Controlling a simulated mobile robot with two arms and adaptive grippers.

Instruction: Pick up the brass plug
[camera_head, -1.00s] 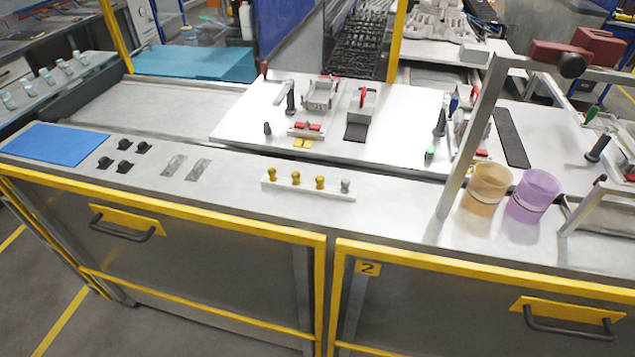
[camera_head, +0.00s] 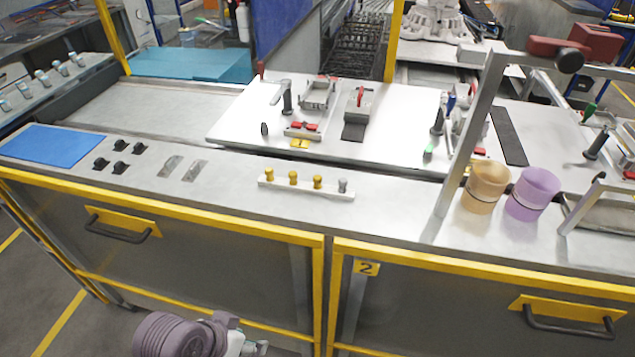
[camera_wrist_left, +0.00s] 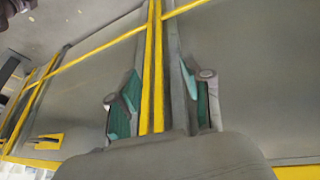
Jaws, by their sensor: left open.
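Three brass plugs, left (camera_head: 269,175), middle (camera_head: 293,177) and right (camera_head: 318,182), stand upright in a row on a white rack (camera_head: 305,190) near the bench's front edge. A grey plug (camera_head: 342,186) stands at the right end of the same row. My left gripper (camera_head: 258,347) is at the bottom edge of the head view, low in front of the bench and apart from the plugs. In the left wrist view my left gripper (camera_wrist_left: 162,98) is open and empty, with the bench front beyond its fingers; no plug shows there. My right gripper is not in view.
Left of the rack lie small metal plates (camera_head: 182,168) and black parts (camera_head: 112,156). An orange cup (camera_head: 486,187) and a purple cup (camera_head: 532,194) stand to the right, beside a metal frame (camera_head: 470,145). The bench top around the rack is clear.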

